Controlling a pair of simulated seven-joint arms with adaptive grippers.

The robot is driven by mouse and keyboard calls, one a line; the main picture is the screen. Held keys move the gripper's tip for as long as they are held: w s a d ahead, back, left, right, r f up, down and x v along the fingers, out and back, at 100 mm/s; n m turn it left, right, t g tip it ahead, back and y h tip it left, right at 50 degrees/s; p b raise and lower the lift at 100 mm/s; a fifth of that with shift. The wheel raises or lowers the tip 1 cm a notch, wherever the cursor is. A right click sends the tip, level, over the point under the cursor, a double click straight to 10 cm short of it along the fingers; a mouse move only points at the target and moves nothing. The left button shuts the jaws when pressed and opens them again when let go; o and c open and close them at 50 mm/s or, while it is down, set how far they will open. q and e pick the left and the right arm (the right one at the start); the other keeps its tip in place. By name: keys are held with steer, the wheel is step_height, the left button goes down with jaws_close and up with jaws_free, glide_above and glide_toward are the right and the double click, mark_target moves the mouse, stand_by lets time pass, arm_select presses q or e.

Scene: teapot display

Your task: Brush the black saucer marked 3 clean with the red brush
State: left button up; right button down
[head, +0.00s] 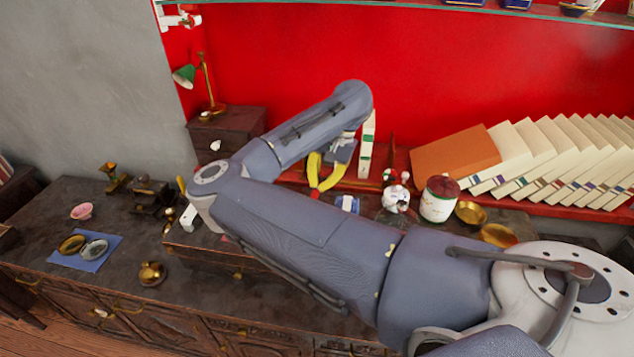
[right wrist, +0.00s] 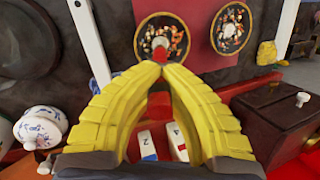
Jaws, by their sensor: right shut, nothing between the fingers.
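My right gripper (head: 314,192) has yellow fingers with red tips. It is shut and empty in the head view, near the foot of the red back wall. In the right wrist view its fingertips (right wrist: 160,60) meet. Beyond them are two round black plates with gold rims and mottled centres, the left plate (right wrist: 162,38) partly covered by the fingertips and the right plate (right wrist: 231,28) clear. I can read no 3 on either. A small red thing (right wrist: 160,104) shows between the fingers; I cannot tell what it is. I cannot make out the red brush. My left gripper is out of view.
Two small dishes lie on a blue cloth (head: 62,262) at the left. A brass pot (head: 152,273) stands nearby. A red-lidded white jar (head: 439,200) and leaning pale books (head: 540,155) are at the right.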

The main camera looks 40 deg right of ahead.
steer(key=shift+r, duration=0.1)
steer(key=shift+r, duration=3.1)
steer(key=shift+r, duration=1.35)
